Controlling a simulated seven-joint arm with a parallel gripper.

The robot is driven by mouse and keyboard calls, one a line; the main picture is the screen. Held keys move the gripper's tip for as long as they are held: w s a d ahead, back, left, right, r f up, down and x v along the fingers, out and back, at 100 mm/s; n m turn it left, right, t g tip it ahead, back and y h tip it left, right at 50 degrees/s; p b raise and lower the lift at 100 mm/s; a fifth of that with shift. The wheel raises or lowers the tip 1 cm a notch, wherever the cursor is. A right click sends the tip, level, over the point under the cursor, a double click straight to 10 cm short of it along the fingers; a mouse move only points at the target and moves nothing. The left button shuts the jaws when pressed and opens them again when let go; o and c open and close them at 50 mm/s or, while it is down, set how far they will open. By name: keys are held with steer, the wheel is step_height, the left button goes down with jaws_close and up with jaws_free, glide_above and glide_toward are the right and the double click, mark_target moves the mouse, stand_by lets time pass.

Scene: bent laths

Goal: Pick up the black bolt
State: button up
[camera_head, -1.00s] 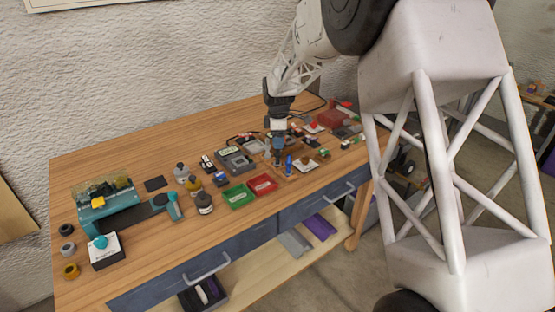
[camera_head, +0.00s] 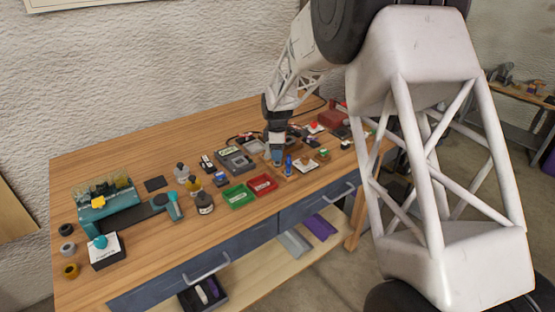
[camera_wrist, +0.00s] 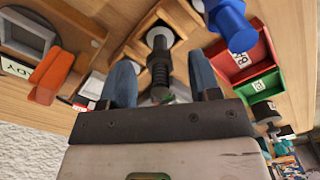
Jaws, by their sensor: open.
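The black bolt (camera_wrist: 159,62) shows in the wrist view, with a round head and a ribbed shaft. It stands within a square wooden compartment and appears between the two blue fingers of my gripper (camera_wrist: 160,82). The fingers are apart, one on each side of the bolt, and I cannot see either touching it. In the head view my gripper (camera_head: 277,154) points down over the right half of the bench, and the bolt cannot be made out there.
A blue peg (camera_wrist: 230,25) stands close to the right finger. A red bin (camera_wrist: 235,62) and a green bin (camera_wrist: 262,85) lie beyond it. An orange block (camera_wrist: 50,74) is at the left. The bench's front left (camera_head: 150,265) is clear.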

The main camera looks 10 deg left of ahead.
steer(key=shift+f, duration=1.1)
steer(key=shift+c, duration=0.5)
jaws_close()
